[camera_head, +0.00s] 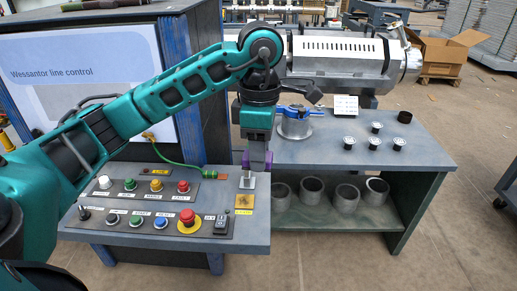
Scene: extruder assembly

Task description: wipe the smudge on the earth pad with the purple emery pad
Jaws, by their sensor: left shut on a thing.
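My left gripper (257,168) points down over the right end of the control console. It is shut on the purple emery pad (246,158), whose purple edges show on both sides of the fingers. Just below and in front of it, a small yellowish square with a brown mark (244,201) lies on the console top; it looks like the earth pad with its smudge. The gripper appears above and behind this square, apart from it. A small silver fitting (248,180) stands right under the fingertips. My right gripper is not in view.
The sloped console (150,237) carries several buttons, a red emergency stop (187,217) and a black rocker switch (221,224).

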